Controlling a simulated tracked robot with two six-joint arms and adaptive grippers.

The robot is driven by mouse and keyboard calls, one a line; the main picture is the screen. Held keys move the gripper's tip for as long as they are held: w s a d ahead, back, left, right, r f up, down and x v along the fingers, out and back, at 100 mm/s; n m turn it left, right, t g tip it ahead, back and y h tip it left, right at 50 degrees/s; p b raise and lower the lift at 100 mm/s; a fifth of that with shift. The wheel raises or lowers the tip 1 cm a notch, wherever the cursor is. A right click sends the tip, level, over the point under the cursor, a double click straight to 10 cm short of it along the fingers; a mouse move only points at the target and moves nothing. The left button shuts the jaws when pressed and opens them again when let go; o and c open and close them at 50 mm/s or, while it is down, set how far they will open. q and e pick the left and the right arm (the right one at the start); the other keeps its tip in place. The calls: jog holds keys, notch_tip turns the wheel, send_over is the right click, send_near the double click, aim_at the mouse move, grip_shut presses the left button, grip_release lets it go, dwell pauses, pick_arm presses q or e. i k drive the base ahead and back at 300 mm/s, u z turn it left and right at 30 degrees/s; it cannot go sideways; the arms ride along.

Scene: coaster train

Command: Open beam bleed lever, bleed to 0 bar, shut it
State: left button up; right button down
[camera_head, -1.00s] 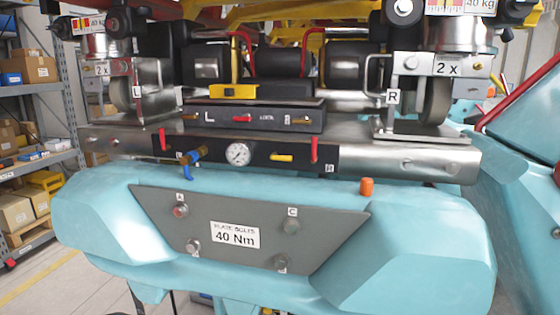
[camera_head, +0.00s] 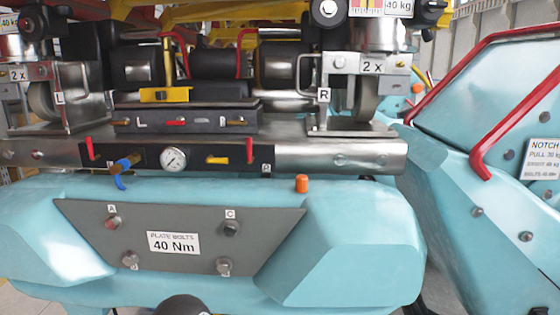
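A black valve panel (camera_head: 198,170) sits on the front of the steel beam (camera_head: 330,155). It carries a round white gauge (camera_head: 173,159); its needle is too small to read. A yellow lever (camera_head: 217,160) lies roughly level right of the gauge. A red lever stands upright at each end, left (camera_head: 89,148) and right (camera_head: 250,150). A brass coupling (camera_head: 128,162) with a blue part (camera_head: 119,182) is at the left. The labels are too small to show which lever is the bleed. Neither gripper is clearly in view.
An orange cap (camera_head: 302,184) stands on the turquoise body below the beam. A red-barred turquoise car (camera_head: 500,130) is at the right. A dark rounded shape (camera_head: 183,305) shows at the bottom edge.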

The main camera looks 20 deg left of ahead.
aim_at(211, 159)
jog(key=z, duration=0.55)
jog(key=k, duration=1.35)
jog(key=u, duration=0.85)
jog(key=i, duration=0.75)
jog(key=z, duration=0.05)
